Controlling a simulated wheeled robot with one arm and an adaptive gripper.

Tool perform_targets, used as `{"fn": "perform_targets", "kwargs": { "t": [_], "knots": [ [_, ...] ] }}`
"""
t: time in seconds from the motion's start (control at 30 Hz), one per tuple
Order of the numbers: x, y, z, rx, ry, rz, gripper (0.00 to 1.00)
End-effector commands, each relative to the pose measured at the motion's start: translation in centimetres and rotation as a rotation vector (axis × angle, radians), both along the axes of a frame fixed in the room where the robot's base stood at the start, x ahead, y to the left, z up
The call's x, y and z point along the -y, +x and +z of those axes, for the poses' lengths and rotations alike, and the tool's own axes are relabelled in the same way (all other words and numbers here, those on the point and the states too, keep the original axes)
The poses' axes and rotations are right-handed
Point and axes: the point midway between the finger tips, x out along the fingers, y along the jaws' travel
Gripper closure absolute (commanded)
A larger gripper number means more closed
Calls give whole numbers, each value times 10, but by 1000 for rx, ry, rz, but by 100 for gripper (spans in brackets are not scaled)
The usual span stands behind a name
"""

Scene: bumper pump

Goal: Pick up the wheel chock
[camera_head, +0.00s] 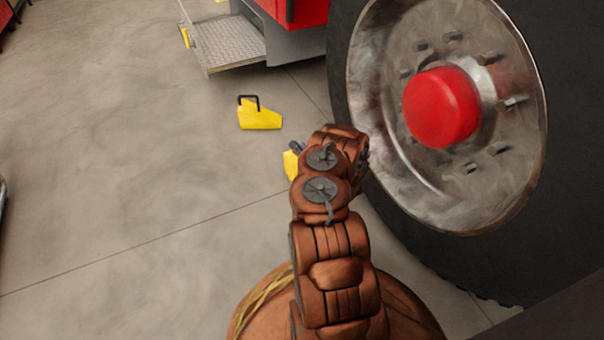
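A yellow wheel chock (261,116) with a black handle on top stands on the concrete floor, left of the big wheel and apart from my arm. A second yellow piece (291,164), which looks like another chock, shows at the left edge of my arm and is mostly hidden behind it. A small dark part sits just above this piece; I cannot tell if it is a handle or part of my gripper. My brown arm reaches forward from the bottom centre. My gripper is hidden behind the arm's last links, so its fingers do not show.
A large black tyre (572,150) with a metal rim and red hub (441,107) fills the right side. A metal step (228,47) of a red vehicle is at the top. The floor (110,150) on the left is mostly clear.

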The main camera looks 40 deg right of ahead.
Motion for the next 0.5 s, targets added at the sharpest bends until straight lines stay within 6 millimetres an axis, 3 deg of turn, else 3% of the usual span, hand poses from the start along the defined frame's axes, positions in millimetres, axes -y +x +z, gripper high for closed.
{"fn": "perform_targets", "kwargs": {
  "t": [0.07,0.4,0.5],
  "knots": [
    [0,0,0,0,0,0,64],
    [0,0,0,0,0,0,99],
    [0,0,0,0,0,0,100]
  ]
}}
